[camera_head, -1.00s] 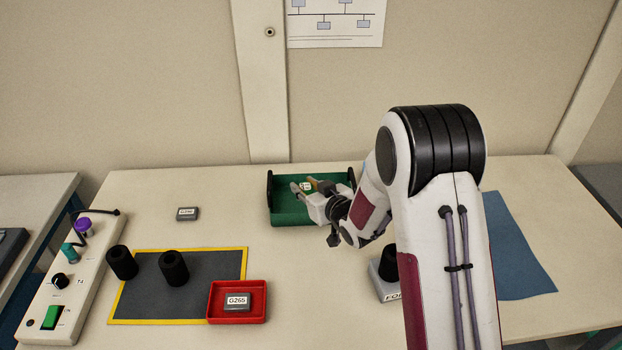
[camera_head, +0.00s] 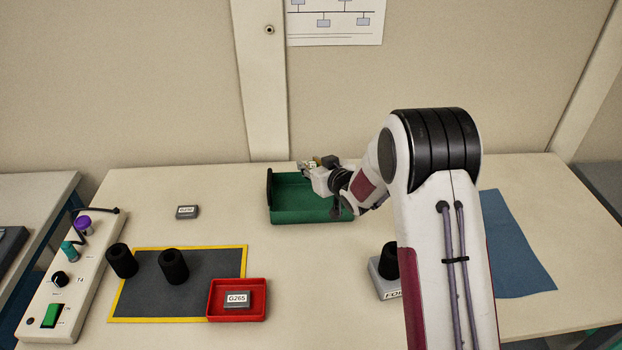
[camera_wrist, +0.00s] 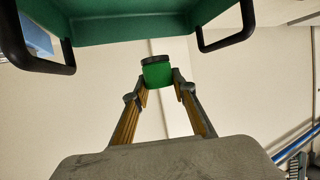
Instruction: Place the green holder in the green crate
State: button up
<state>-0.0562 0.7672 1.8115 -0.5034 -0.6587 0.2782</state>
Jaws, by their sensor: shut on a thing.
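The green holder (camera_wrist: 157,74), a short green cylinder with a dark cap, sits between the two fingertips in the wrist view. My gripper (camera_wrist: 160,88) is shut on it. In the head view my gripper (camera_head: 312,164) is at the back edge of the green crate, and the holder is too small and covered there to make out clearly. The green crate (camera_head: 305,213) stands at the back middle of the table with dark handles at its ends. It also shows along the top of the wrist view (camera_wrist: 130,28), apart from the holder.
A red tray (camera_head: 237,314) with a grey labelled block (camera_head: 237,299) sits by the yellow-edged dark mat (camera_head: 205,295). Black cylinders (camera_head: 174,267) stand on the mat's left part. Another grey block (camera_head: 187,212) lies left of the crate. A blue cloth (camera_head: 517,255) lies right.

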send_over(311, 202)
jog(key=shift+w+f, duration=0.1)
jog(key=shift+f, duration=3)
jog(key=shift+f, duration=1.85)
jog(key=shift+f, duration=0.15)
jog(key=o, duration=1.2)
jog(key=shift+c, duration=0.2)
jog(key=shift+s+d+r, duration=0.15)
jog(key=shift+s+r, duration=0.2)
jog(key=shift+v, duration=5.55)
